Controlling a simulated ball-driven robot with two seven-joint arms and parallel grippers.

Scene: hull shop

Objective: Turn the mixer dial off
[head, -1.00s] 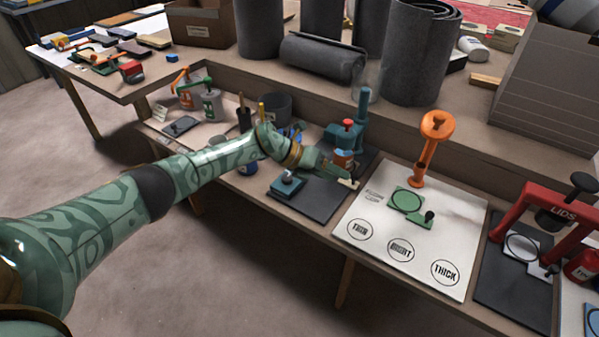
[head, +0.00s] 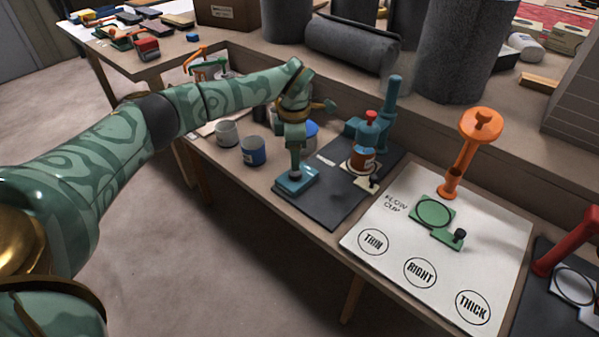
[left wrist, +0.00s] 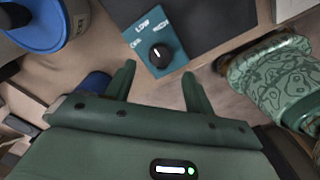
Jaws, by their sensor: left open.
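The teal dial box (head: 290,188) sits on the dark mat's left part in the head view. In the left wrist view its black knob (left wrist: 160,55) carries a short white mark pointing up and slightly left, roughly toward LOW. My left gripper (head: 296,165) points down just above the box, partly hiding the knob. In the left wrist view the open fingers (left wrist: 159,70) lie either side of the box's lower part, apart from the knob. My right gripper is not in view.
A blue can (head: 253,152) and a grey can (head: 226,134) stand left of the mat. A white board (head: 400,258) with a green flow-cup plate and an orange stand lies to the right.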

